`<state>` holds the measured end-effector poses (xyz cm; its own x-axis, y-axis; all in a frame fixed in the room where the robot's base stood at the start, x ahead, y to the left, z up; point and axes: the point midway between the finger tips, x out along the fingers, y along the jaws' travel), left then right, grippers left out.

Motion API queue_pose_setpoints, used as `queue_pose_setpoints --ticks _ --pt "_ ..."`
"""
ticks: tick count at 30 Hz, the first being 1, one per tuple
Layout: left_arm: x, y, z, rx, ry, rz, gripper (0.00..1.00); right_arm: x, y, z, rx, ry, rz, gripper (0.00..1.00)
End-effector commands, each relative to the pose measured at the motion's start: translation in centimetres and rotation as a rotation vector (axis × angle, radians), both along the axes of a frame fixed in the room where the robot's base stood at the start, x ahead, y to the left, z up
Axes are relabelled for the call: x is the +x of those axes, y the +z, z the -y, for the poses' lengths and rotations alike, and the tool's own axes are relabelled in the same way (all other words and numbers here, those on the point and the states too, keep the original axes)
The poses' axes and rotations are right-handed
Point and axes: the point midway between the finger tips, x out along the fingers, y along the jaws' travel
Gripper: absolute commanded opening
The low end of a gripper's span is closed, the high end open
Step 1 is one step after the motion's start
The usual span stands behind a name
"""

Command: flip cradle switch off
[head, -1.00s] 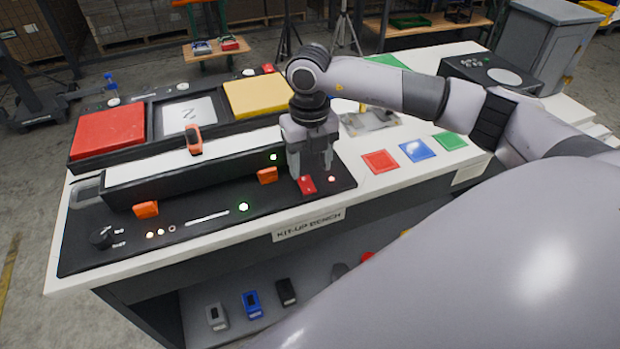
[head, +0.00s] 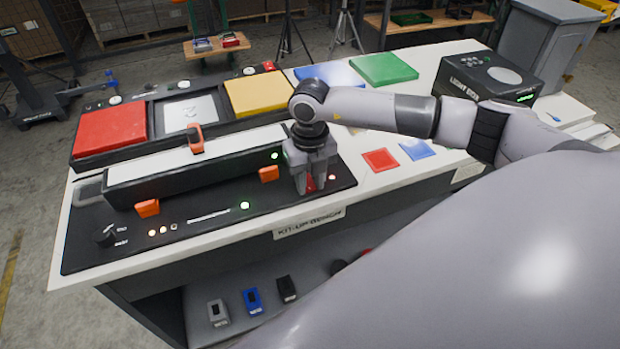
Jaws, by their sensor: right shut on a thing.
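The red switch (head: 310,184) sits on the black front panel (head: 210,241) of the bench, near the panel's right end. Most of it is hidden by my right gripper (head: 309,187), which points down over it. The right fingers are shut on the red switch, one on each side. A small reddish light (head: 332,177) glows just right of the switch. I cannot tell the switch's position behind the fingers. My left gripper is not in view.
A long raised cradle (head: 190,176) stands behind. Red (head: 380,160) and blue (head: 416,149) squares lie to the right.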

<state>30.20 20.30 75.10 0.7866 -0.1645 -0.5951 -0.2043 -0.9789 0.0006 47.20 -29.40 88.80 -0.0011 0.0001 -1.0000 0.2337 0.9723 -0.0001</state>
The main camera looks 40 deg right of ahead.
Motion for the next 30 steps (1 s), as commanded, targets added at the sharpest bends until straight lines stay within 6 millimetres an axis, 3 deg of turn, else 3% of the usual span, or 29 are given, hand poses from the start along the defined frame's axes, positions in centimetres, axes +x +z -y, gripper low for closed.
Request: queue_pose_setpoints --ticks 16,29,30 --pt "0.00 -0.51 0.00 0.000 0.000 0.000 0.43 0.80 0.27 0.20 0.053 -0.003 -0.229 0.01" --pt "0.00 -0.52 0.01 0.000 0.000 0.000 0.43 0.82 0.42 0.25 0.061 -0.001 -0.252 0.01" --pt "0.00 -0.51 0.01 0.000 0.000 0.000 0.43 0.82 0.43 0.25 0.060 -0.001 -0.251 0.45"
